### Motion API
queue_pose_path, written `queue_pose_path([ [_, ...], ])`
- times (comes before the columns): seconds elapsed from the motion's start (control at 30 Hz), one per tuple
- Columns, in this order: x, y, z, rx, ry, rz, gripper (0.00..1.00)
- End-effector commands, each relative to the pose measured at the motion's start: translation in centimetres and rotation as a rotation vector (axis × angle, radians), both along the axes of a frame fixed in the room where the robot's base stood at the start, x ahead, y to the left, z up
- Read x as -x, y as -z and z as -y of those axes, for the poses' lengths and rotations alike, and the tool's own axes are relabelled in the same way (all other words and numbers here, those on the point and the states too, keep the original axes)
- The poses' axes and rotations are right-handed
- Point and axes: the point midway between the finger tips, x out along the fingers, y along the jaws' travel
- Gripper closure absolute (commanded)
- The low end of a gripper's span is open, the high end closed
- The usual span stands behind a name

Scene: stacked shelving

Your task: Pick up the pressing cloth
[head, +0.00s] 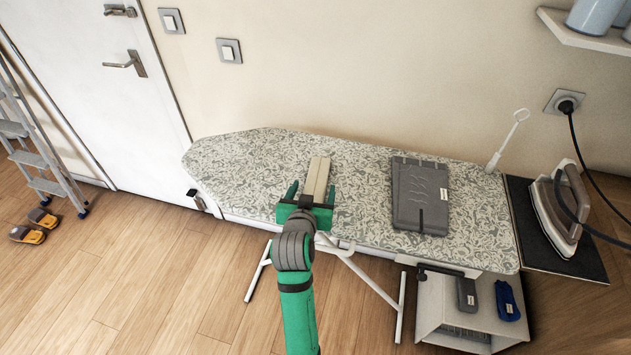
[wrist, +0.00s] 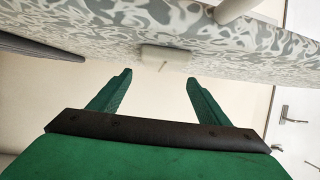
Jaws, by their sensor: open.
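A narrow beige folded piece, which looks like the pressing cloth (head: 317,175), lies on the patterned ironing board (head: 245,165). In the wrist view a small pale block, apparently the end of this cloth (wrist: 166,58), shows against the board (wrist: 80,25), just beyond the fingertips. My green gripper (head: 311,192) is at the board's near edge, lined up with the cloth. Its two fingers (wrist: 160,76) are spread with nothing seen held between them. In the head view the gripper hides the cloth's near end, and I cannot tell the exact gap.
A grey folding board (head: 420,195) lies right of the cloth. An iron (head: 562,210) stands on a dark mat (head: 585,258) at the right end, with its cord plugged into the wall. The board's left end is clear.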

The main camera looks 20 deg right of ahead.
Motion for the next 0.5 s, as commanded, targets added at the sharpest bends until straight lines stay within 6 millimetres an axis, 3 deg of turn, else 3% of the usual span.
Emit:
queue_pose_path([
  [0.5, -4.3, 2.3, 2.0, -0.001, -0.003, -0.001, 0.3],
])
